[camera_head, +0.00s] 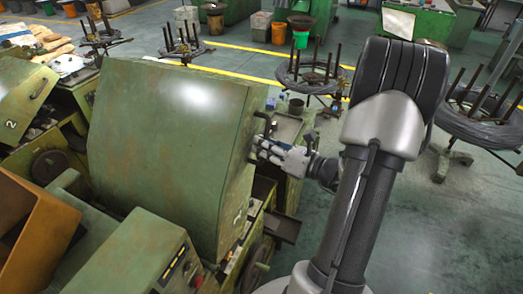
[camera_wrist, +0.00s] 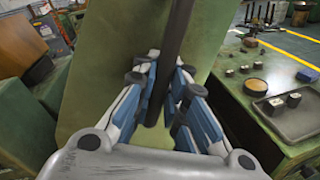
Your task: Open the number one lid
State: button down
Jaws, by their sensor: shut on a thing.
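The number one lid (camera_head: 165,150) is a large worn green metal cover on the machine in the middle of the head view. A "1" mark shows low on its right side. A dark bar handle (camera_head: 250,150) runs along that right side. My gripper (camera_head: 268,147) reaches the handle from the right. In the wrist view the dark handle (camera_wrist: 177,40) passes between the blue-and-white fingers of my gripper (camera_wrist: 163,92), which are shut on it. The green lid face (camera_wrist: 110,50) fills the area behind. The exact finger contact is partly hidden.
A second green machine with a lid marked 2 (camera_head: 20,95) stands at the left. An orange-brown bin (camera_head: 35,235) and a control panel (camera_head: 180,270) are in front. A tray (camera_wrist: 285,115) lies on the green surface to the right. Wire coil stands (camera_head: 310,75) are behind.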

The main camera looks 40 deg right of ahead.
jog(key=shift+s+f, duration=0.1)
dwell(0.3)
jog(key=c, duration=1.8)
grip_release()
jog(key=shift+s, duration=0.2)
jog(key=shift+o, duration=0.8)
jog(key=shift+w, duration=0.15)
jog(key=v, duration=1.2)
jog(key=shift+a, duration=0.15)
